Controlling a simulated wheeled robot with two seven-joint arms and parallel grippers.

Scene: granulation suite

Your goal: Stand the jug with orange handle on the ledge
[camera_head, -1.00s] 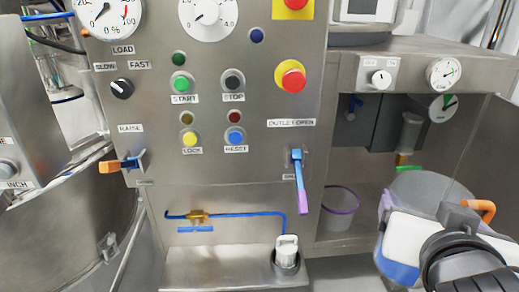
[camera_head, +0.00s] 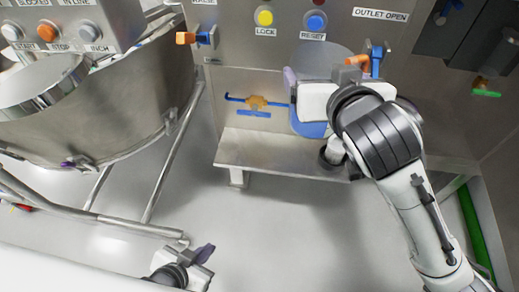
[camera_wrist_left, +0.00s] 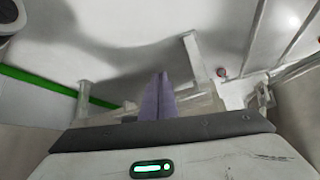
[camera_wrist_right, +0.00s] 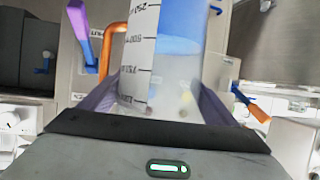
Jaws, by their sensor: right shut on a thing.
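The jug (camera_head: 318,62) is clear with a blue part; its orange handle (camera_head: 358,60) shows beyond my wrist. My right gripper (camera_head: 300,88) is shut on it, in front of the panel and over the ledge (camera_head: 262,152). I cannot tell whether its base touches the ledge. The right wrist view shows the jug's graduated wall (camera_wrist_right: 140,55) between the fingers (camera_wrist_right: 160,100), with the orange handle at left. My left gripper (camera_head: 203,262) is empty and low at the bottom of the head view; its fingertips (camera_wrist_left: 158,92) are together in the left wrist view.
The ledge's left part is clear.

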